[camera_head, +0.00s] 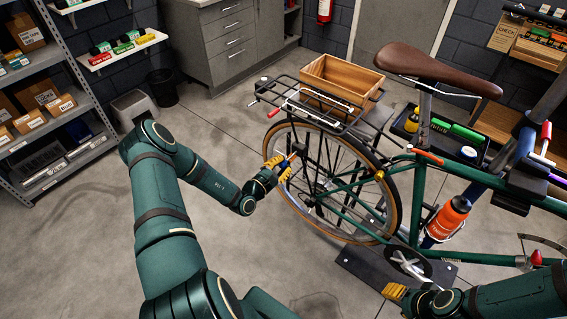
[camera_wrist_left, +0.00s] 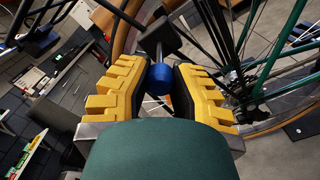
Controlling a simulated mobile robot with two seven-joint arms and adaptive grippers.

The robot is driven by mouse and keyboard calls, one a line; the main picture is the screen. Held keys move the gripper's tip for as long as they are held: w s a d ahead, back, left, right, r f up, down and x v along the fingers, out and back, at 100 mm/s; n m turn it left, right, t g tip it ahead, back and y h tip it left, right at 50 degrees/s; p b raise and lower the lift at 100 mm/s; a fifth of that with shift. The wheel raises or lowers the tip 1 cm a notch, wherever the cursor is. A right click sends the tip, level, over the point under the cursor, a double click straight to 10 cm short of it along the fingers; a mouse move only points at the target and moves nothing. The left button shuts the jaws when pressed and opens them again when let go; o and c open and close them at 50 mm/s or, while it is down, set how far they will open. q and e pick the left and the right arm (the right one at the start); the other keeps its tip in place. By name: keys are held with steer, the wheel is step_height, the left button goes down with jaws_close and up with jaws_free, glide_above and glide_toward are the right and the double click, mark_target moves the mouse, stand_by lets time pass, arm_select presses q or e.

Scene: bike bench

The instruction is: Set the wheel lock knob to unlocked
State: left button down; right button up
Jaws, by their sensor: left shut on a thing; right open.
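A blue round knob (camera_wrist_left: 160,76) sits on a short metal stem under a dark block (camera_wrist_left: 160,38) beside the rear wheel (camera_head: 397,200) of a green bicycle. I take it to be the wheel lock knob; its marking cannot be read. My left gripper (camera_head: 281,168) is at the wheel's left edge in the head view. In the left wrist view its yellow ridged fingers (camera_wrist_left: 160,85) are shut on the blue knob from both sides. My right gripper (camera_head: 396,291) is low in the head view, near the crank, open, with its fingers partly hidden.
A black rear rack (camera_head: 310,105) overhangs the wheel, with a wooden crate (camera_head: 340,75) behind it. A tool tray (camera_head: 440,130) and an orange bottle (camera_head: 448,218) are to the right. Shelves (camera_head: 45,110) stand at the left. The floor between is clear.

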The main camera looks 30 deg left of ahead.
arm_select(q)
steer(key=c, duration=0.7)
jaws_free()
steer(key=shift+s, duration=0.1)
steer(key=shift+c, duration=0.2)
steer(key=s+a, duration=0.1)
steer(key=s, duration=1.1)
steer(key=s+d+m+g+h+b, duration=0.15)
steer(key=d+m+g+h, duration=0.35)
steer(key=d, duration=0.5)
steer(key=s+d+m+g+h, duration=0.25)
steer(key=d+g+h, duration=0.35)
steer(key=d, duration=0.5)
steer(key=s+d+f+m+g+y+b, duration=0.1)
steer(key=s+d+f+m+g+y, duration=0.55)
steer(key=m, duration=0.75)
steer(key=w+m, duration=0.1)
steer(key=d+r+t+y, duration=0.1)
steer(key=w+m+y+b, duration=0.1)
steer(key=shift+w+d+r+m+t, duration=0.25)
steer(key=shift+w+r+m, duration=0.1)
steer(key=shift+r, duration=0.05)
